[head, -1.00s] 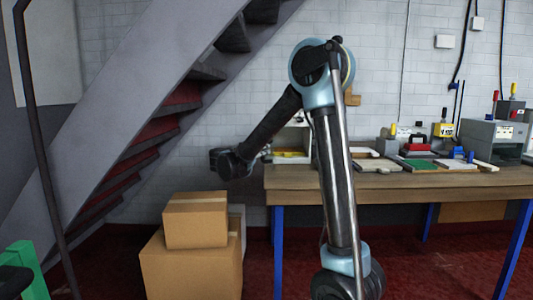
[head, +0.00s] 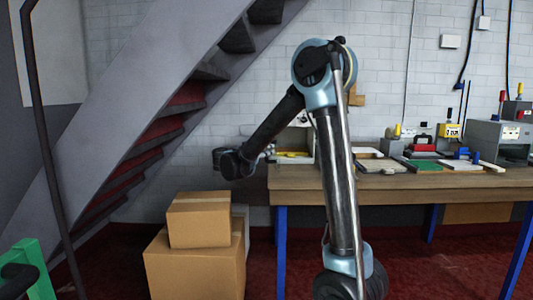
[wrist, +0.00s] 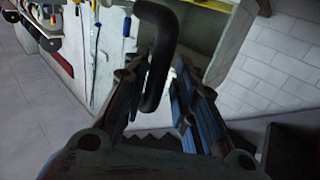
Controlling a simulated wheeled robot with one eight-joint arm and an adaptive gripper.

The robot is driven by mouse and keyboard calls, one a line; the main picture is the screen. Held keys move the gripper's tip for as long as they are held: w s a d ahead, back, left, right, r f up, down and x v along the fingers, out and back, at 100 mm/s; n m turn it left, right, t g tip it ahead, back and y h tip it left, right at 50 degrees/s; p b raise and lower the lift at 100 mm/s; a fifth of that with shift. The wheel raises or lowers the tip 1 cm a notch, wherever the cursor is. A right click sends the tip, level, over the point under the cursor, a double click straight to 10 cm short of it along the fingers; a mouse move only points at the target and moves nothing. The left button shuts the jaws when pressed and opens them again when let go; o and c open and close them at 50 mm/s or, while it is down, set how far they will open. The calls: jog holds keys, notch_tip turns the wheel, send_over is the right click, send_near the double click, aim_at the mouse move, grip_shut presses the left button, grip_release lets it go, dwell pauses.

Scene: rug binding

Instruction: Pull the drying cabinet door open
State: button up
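In the wrist view a dark, bent bar handle (wrist: 158,50) reaches down between the fingers of my gripper (wrist: 155,104). The fingers are apart on either side of it, with a visible gap on the right; I see no firm grip. Behind it is a pale cabinet (wrist: 228,50) with a yellowish edge and a shadowed inside. In the head view a small white cabinet (head: 297,141) with a yellow strip stands at the bench's left end. My gripper (head: 268,151) is small beside its left side, and my arm hides part of the area. How far the door stands open is unclear.
The wooden workbench (head: 420,183) on blue legs carries trays and grey machines (head: 497,138). Two stacked cardboard boxes (head: 200,222) stand on the red floor below my forearm. A sloping staircase (head: 140,110) rises at left, and a green post (head: 30,265) is at lower left.

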jog(key=v, duration=1.1)
jog(key=shift+s+a, duration=0.3)
jog(key=shift+f, duration=0.1)
jog(key=w+d+r+n+t+y, duration=0.2)
jog(key=r+n+t+y, duration=0.2)
jog(key=r+y, duration=0.3)
jog(key=w+d+r+n+t+y, duration=0.2)
jog(key=r+n+t+y, duration=0.2)
jog(key=r+y, duration=0.2)
jog(key=s+d+f+n+g+y, duration=0.2)
jog(key=s+d+f+n+g, duration=0.15)
jog(key=s+f+g, duration=0.55)
jog(key=s+d+f+n+g+y, duration=0.2)
jog(key=s+d+f, duration=0.4)
jog(key=f, duration=0.6)
jog(key=s+d+f+m+g+h, duration=0.1)
jog(key=s+d+f+g, duration=0.1)
jog(key=s+d+f, duration=0.3)
jog(key=s+d+f+m+g+h, duration=0.2)
jog(key=s+f, duration=0.4)
jog(key=s, duration=0.4)
jog(key=s+d+f+m+g+h, duration=0.2)
jog(key=s+d+f+g, duration=0.2)
jog(key=s+d, duration=0.3)
jog(key=shift+s+d+f, duration=0.25)
jog(key=shift+d+f, duration=0.05)
jog(key=shift+f, duration=0.5)
